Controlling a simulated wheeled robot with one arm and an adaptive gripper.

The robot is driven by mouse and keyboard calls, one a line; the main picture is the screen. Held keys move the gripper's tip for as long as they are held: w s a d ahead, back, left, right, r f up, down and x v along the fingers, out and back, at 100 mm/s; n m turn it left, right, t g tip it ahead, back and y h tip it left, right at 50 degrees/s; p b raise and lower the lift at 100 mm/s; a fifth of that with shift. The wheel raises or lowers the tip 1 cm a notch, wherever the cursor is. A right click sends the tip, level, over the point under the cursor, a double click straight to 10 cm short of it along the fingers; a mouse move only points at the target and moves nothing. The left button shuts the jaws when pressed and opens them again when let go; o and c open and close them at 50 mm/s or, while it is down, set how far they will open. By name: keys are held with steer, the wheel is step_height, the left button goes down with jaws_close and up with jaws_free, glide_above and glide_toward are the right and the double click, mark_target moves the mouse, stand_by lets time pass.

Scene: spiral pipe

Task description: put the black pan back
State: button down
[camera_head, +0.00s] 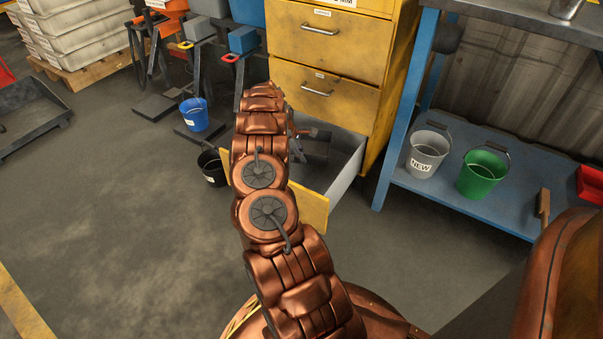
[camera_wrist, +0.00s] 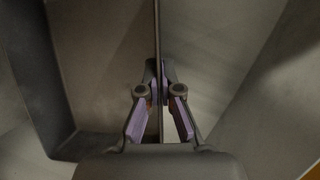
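The black pan is a dark, shallow, straight-walled tray. In the head view the pan (camera_head: 318,149) lies inside the open bottom drawer (camera_head: 345,177) of the yellow cabinet, partly hidden by my arm. In the wrist view the pan (camera_wrist: 50,85) fills the left side, with its dark wall and brownish inside showing. A thin upright edge, seemingly the pan's side wall, runs between my gripper's fingers (camera_wrist: 158,75). The fingertips are close together on both sides of this edge and appear shut on it. In the head view my gripper (camera_head: 301,133) is small and partly hidden behind my arm.
The yellow cabinet's upper drawers (camera_head: 322,96) are shut above the open one. A black bucket (camera_head: 212,167) stands left of the drawer. A blue bench (camera_head: 515,195) with a grey bucket (camera_head: 426,153) and green bucket (camera_head: 483,173) is at right.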

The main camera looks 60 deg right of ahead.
step_height(320, 180, down, 9)
steer(key=b, duration=0.3)
steer(key=shift+f+b, duration=0.15)
steer(key=shift+b, duration=0.25)
steer(key=c, duration=1.3)
jaws_free()
steer(key=p+v, duration=0.4)
steer(key=v, duration=0.8)
